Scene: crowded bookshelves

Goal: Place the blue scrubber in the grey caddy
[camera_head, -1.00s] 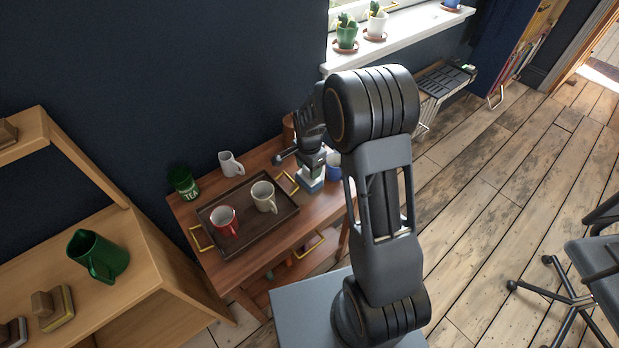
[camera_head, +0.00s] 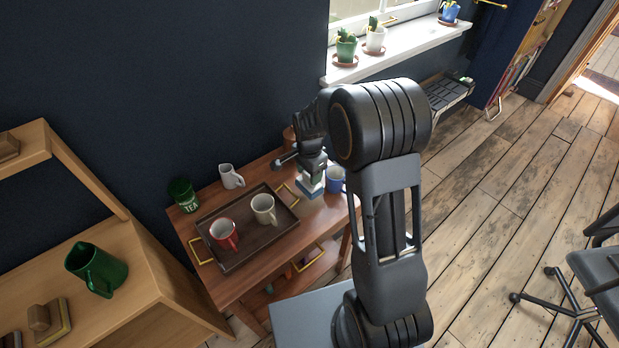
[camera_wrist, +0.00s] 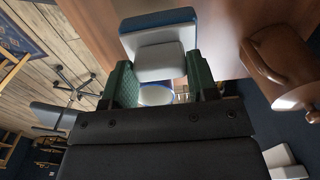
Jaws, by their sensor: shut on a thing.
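My gripper (camera_head: 312,168) is shut on the blue scrubber (camera_head: 310,187), over the back right part of the wooden table. In the wrist view, the scrubber (camera_wrist: 158,45) has a blue edge, a pale body and a pale grip block, held between the green fingertips of my gripper (camera_wrist: 160,88). I cannot tell how far it is from the tabletop. I cannot make out a grey caddy in either view.
The wooden table (camera_head: 240,288) bears a dark tray (camera_head: 246,244) with a red mug (camera_head: 223,234) and a cream mug (camera_head: 264,209). A blue mug (camera_head: 336,180) stands close beside the scrubber. A wooden shelf (camera_head: 130,262) with a green jug (camera_head: 97,268) is at left.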

